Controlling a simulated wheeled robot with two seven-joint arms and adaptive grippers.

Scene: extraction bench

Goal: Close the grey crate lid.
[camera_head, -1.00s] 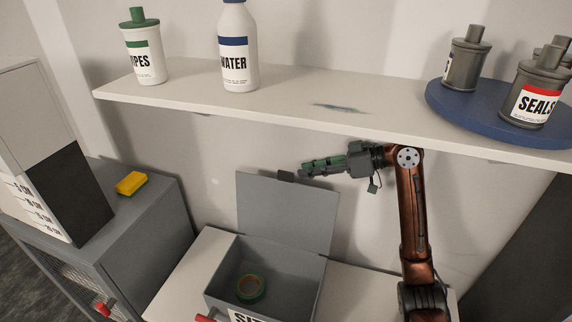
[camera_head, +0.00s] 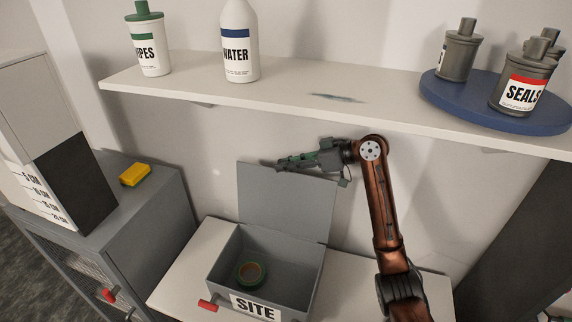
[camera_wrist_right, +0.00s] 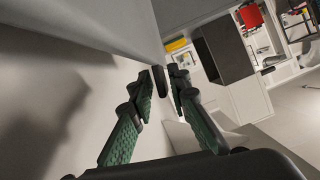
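The grey crate (camera_head: 215,278) with a "SITE" label stands on a pale bench. Its grey lid (camera_head: 283,205) is raised, standing up at the crate's back edge. My right gripper (camera_head: 279,164) is at the lid's top edge, its fingers pointing left along it. In the right wrist view the green-padded fingers (camera_wrist_right: 168,80) show a gap between their tips and hold nothing. A grey panel, apparently the lid (camera_wrist_right: 85,22), fills the upper left there. I cannot tell whether the gripper touches the lid. My left gripper is out of view.
A green tape roll (camera_head: 251,274) lies in the crate. A shelf (camera_head: 290,101) with bottles and a blue turntable (camera_head: 440,98) runs above my right arm. A grey cabinet (camera_head: 150,210) with a yellow sponge (camera_head: 135,174) stands left. A red handle (camera_head: 207,305) shows at the crate's front.

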